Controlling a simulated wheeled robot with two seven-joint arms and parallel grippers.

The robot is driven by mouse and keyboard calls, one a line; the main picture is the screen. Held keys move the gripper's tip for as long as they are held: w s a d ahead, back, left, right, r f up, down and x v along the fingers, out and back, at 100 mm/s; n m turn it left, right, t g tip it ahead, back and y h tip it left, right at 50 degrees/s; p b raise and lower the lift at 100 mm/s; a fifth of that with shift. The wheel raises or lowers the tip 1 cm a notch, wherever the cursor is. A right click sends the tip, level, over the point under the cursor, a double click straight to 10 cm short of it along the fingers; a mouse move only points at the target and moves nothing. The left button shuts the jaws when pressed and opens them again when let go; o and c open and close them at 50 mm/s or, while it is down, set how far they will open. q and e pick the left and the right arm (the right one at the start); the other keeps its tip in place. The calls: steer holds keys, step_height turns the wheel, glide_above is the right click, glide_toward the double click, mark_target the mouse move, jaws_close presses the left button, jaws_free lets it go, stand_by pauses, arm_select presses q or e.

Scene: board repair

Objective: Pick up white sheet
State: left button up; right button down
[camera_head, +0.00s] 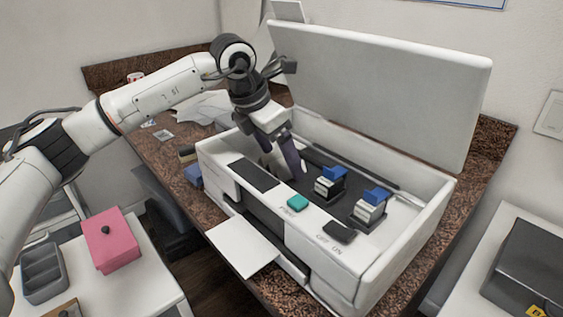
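A white sheet (242,248) sticks out of the front slot of a white printer-like machine (400,262), over the front edge of the table. The machine's large lid (385,90) is raised. My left gripper (282,168) points down into the open machine, behind its front panel, well apart from the sheet. Its two dark fingers look spread, with nothing visible between them; the tips are partly hidden by the front wall. My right gripper is not in view.
Two blue-topped cartridges (330,182) (371,206) stand inside the machine. Loose papers (200,107) lie at the table's back left. A pink box (110,241) and a grey tray (44,273) sit on a white side table. A dark grey box (528,270) is at right.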

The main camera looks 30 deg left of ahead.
arm_select(q)
steer(key=c, duration=0.8)
steer(key=shift+r, duration=0.1)
